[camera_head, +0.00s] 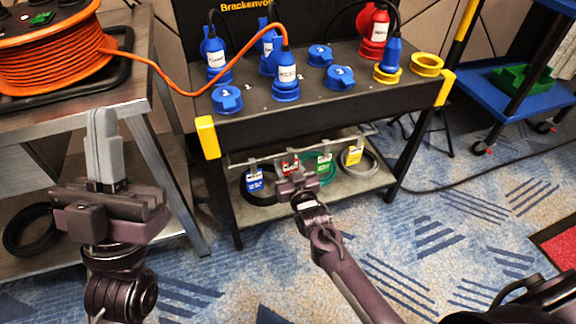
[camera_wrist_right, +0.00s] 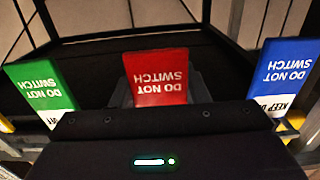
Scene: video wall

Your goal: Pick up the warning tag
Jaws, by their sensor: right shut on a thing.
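Several warning tags hang in a row from a rail under the panel table: a blue tag (camera_head: 254,182), a red tag (camera_head: 290,166), a green tag (camera_head: 324,166) and a yellow tag (camera_head: 353,157). My right gripper (camera_head: 291,178) is at the red tag and shut on it. In the right wrist view the red tag (camera_wrist_right: 160,72) stands between the fingers, its lower part hidden by the gripper body. The green tag (camera_wrist_right: 42,86) and blue tag (camera_wrist_right: 289,76) are on either side, apart from the gripper. My left gripper (camera_head: 103,125) is shut and empty at the left.
The panel table (camera_head: 330,113) carries blue, red and yellow sockets and plugs. Coiled cables lie on its lower shelf (camera_head: 310,198). An orange cable reel (camera_head: 50,60) stands on a bench at the left. A blue cart (camera_head: 490,88) is at the right. The carpet between is open.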

